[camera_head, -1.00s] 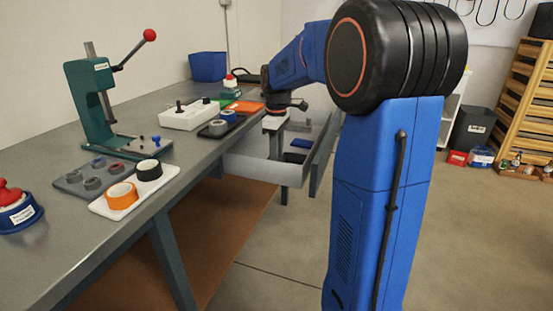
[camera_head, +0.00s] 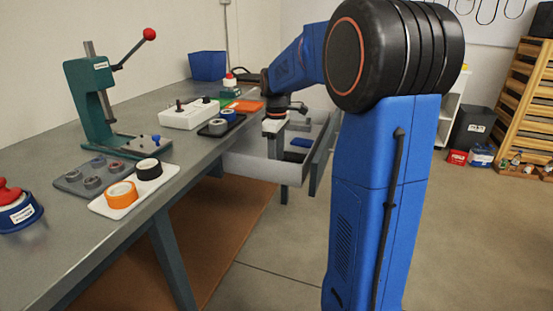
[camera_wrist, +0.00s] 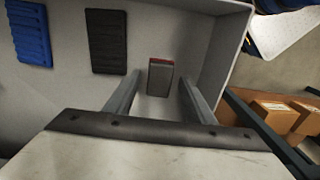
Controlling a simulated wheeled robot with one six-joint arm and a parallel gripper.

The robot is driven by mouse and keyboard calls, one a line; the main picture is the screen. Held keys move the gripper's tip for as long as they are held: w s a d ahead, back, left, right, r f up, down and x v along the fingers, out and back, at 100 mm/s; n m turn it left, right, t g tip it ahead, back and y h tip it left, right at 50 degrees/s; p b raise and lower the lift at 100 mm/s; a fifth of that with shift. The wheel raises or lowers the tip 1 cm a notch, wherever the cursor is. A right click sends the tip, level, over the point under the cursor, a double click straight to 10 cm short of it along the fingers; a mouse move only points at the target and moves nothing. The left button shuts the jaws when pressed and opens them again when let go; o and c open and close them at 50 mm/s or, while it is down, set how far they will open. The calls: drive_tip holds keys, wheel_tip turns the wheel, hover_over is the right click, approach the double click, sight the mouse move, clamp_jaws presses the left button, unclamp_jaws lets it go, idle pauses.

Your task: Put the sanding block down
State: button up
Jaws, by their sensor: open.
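The sanding block is probably the small grey block with a red edge (camera_wrist: 161,78), seen in the wrist view on the pale floor of the open drawer (camera_wrist: 215,70). My gripper (camera_wrist: 159,84) is open, its two fingers apart on either side of the block in that view, with gaps on both sides. I cannot tell the height of the fingertips above the drawer floor. In the head view my gripper (camera_head: 275,148) points down into the drawer (camera_head: 262,169) under the bench's right edge. The block cannot be made out there.
A blue ribbed piece (camera_wrist: 31,31) and a black ribbed piece (camera_wrist: 106,41) lie left of the block. The drawer's right wall is near the right finger. The bench (camera_head: 130,215) holds a green press (camera_head: 90,100), a white tape tray (camera_head: 110,207) and a white box (camera_head: 189,115).

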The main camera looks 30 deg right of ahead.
wheel_tip(320, 180, up, 12)
drive_tip(key=s+a+f+m+t, duration=0.1)
drive_tip(key=s+a+f+m, duration=0.1)
drive_tip(key=s+a, duration=0.4)
drive_tip(key=s+a+f+m+t, duration=0.15)
drive_tip(key=s+a, duration=0.25)
drive_tip(key=s, duration=0.5)
drive_tip(key=s+a+f+m+t, duration=0.1)
drive_tip(key=s+a+f+m, duration=0.1)
drive_tip(key=s+f, duration=0.3)
drive_tip(key=s+a+f+m+t, duration=0.1)
drive_tip(key=s+f, duration=0.4)
drive_tip(key=s, duration=0.5)
drive_tip(key=a+m, duration=0.1)
drive_tip(key=a, duration=0.1)
drive_tip(key=shift+a+f, duration=0.35)
drive_tip(key=shift+a, duration=0.05)
drive_tip(key=shift+s, duration=0.1)
